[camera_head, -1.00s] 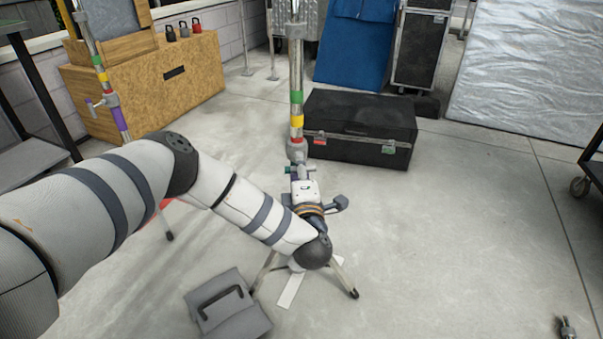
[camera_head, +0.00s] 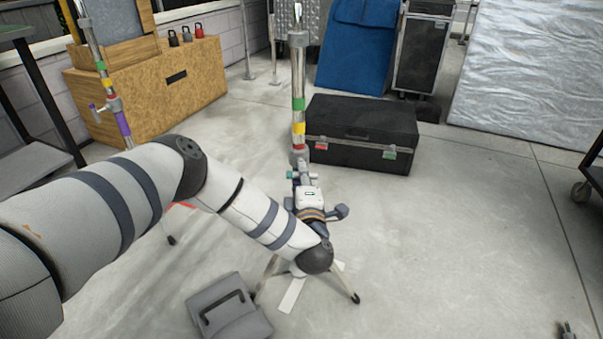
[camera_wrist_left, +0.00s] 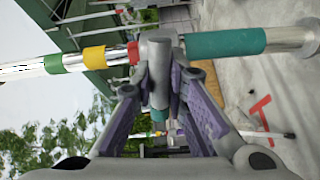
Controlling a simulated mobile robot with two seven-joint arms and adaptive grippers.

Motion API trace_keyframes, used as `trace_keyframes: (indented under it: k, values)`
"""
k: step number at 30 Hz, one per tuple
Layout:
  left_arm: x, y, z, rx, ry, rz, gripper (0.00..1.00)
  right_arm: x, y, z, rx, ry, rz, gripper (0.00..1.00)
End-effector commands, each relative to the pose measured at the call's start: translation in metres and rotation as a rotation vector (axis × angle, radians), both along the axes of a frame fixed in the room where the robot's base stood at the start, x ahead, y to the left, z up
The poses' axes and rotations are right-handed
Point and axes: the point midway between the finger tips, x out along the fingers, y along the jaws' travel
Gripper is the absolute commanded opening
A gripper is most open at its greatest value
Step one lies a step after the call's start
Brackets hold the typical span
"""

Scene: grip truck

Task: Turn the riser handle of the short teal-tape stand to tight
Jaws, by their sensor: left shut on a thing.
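The short stand (camera_head: 299,85) stands upright in the middle of the head view, with green, yellow and red bands on its riser. Its teal tape (camera_wrist_left: 226,43) shows on the tube right of the collar in the left wrist view. The grey riser handle (camera_wrist_left: 159,75) projects from the collar there, between the fingers. My left gripper (camera_wrist_left: 160,100) is shut on this handle; in the head view my wrist partly hides the collar and lower stand. What looks like the tips of my right gripper (camera_head: 567,330) shows at the bottom right edge, cut off.
A black case (camera_head: 362,130) lies just behind the stand. A second stand (camera_head: 113,103) with purple tape is at the left, by a wooden box (camera_head: 150,90). A grey sandbag (camera_head: 228,308) lies near the stand's legs. The floor at right is open.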

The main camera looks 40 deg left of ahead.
Motion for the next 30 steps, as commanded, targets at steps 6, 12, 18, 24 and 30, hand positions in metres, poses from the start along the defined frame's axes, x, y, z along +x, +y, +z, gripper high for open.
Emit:
trace_keyframes:
  k: [6, 12, 18, 24, 30]
  values:
    - [0.001, -0.001, 0.004, 0.133, 0.119, -0.002, 0.00, 0.004, 0.000, 0.013, 0.000, -0.016, 0.000, 0.40]
    - [0.001, -0.001, 0.004, 0.276, 0.247, -0.001, 0.00, 0.007, 0.000, 0.021, 0.000, -0.028, 0.000, 0.40]
    - [0.001, -0.001, 0.003, 0.416, 0.376, -0.002, 0.00, 0.010, 0.000, 0.029, 0.000, -0.037, 0.000, 0.40]
    - [0.001, -0.001, 0.002, 0.556, 0.505, -0.002, 0.00, 0.012, 0.000, 0.034, 0.000, -0.045, 0.000, 0.40]
    - [0.000, -0.001, 0.002, 0.692, 0.629, -0.002, 0.00, 0.014, 0.000, 0.039, 0.000, -0.051, 0.000, 0.40]
